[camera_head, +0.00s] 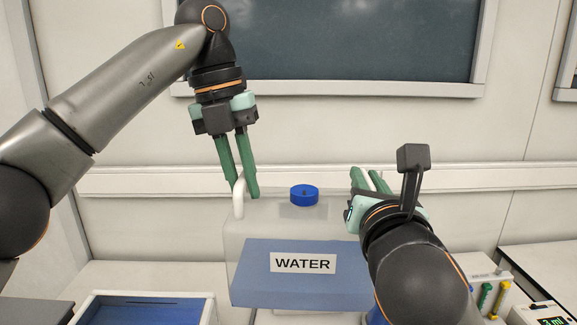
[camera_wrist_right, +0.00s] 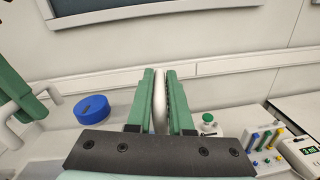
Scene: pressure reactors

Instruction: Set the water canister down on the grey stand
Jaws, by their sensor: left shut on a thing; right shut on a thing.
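The water canister (camera_head: 300,222) is a translucent box with blue water, a blue cap and a WATER label. It is upright, and its blue cap also shows in the right wrist view (camera_wrist_right: 92,109). My left gripper (camera_head: 245,190) is shut on its white left handle. My right gripper (camera_head: 368,182) is at the right end, and in the right wrist view its fingers (camera_wrist_right: 160,98) are shut on the white right handle. A pale edge (camera_head: 285,317) shows below the canister; I cannot tell whether it is the grey stand or whether they touch.
A blue tray with a pale rim (camera_head: 206,308) lies at the lower left. At the right are a rack with coloured tubes (camera_wrist_right: 262,138) and a device with a green display (camera_wrist_right: 303,150). A green knob (camera_wrist_right: 208,119) stands beside the right gripper. A wall is behind.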

